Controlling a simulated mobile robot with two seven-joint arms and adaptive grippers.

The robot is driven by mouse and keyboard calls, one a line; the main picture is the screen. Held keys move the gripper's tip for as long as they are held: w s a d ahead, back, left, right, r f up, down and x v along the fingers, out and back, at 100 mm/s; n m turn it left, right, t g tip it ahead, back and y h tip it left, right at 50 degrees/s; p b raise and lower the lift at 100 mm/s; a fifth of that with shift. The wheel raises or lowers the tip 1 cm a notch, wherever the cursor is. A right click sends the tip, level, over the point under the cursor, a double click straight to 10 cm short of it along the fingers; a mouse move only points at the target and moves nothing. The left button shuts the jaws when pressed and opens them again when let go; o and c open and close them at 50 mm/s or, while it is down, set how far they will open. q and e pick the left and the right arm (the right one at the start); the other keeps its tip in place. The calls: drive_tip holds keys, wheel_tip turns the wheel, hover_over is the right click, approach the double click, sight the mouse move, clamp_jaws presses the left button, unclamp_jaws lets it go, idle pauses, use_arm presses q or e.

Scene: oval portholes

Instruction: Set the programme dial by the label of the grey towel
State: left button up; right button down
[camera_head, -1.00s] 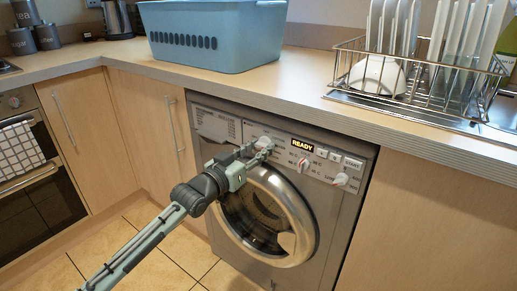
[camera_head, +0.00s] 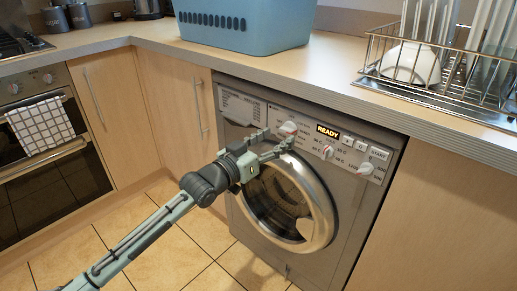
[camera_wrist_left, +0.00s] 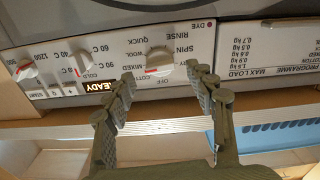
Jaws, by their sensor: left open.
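The washing machine (camera_head: 300,170) stands under the worktop, its display (camera_head: 328,131) lit with READY. No grey towel or towel label shows. My right gripper is out of view.
The round door (camera_head: 285,205) is shut below. A blue basket (camera_head: 245,30) and a dish rack (camera_head: 440,65) stand on the worktop. A checked towel (camera_head: 41,125) hangs on the oven.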

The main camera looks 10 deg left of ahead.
use_arm(q)
drive_tip(key=v, duration=0.8)
drive_tip(key=shift+s, duration=0.15)
drive_tip(key=shift+a, duration=0.1)
drive_tip(key=s+a+f+n+g+y, duration=0.1)
drive_tip(key=s+a+f+g+y, duration=0.2)
drive_tip(key=f, duration=0.4)
drive_tip(key=s+a+f+n+y+p, duration=0.15)
drive_tip(key=s+a+f, duration=0.25)
drive_tip(key=f, duration=0.4)
drive_tip(key=s+a+f+g+y, duration=0.2)
drive_tip(key=s+a+f+y, duration=0.15)
drive_tip(key=f, duration=0.35)
drive_tip(key=s+a+f+n+g+y, duration=0.1)
drive_tip(key=s+a+f+g+y, duration=0.1)
drive_tip(key=s, duration=0.7)
drive_tip(key=s+a+f+n+g+y, duration=0.1)
drive_tip(key=s+a+f+g+y, duration=0.1)
drive_tip(key=s+a+f+g, duration=0.2)
drive_tip(key=s+a+f, duration=0.3)
drive_tip(key=s+f, duration=0.2)
drive_tip(key=shift+s+a+g, duration=0.2)
drive_tip(key=shift+s+g, duration=0.1)
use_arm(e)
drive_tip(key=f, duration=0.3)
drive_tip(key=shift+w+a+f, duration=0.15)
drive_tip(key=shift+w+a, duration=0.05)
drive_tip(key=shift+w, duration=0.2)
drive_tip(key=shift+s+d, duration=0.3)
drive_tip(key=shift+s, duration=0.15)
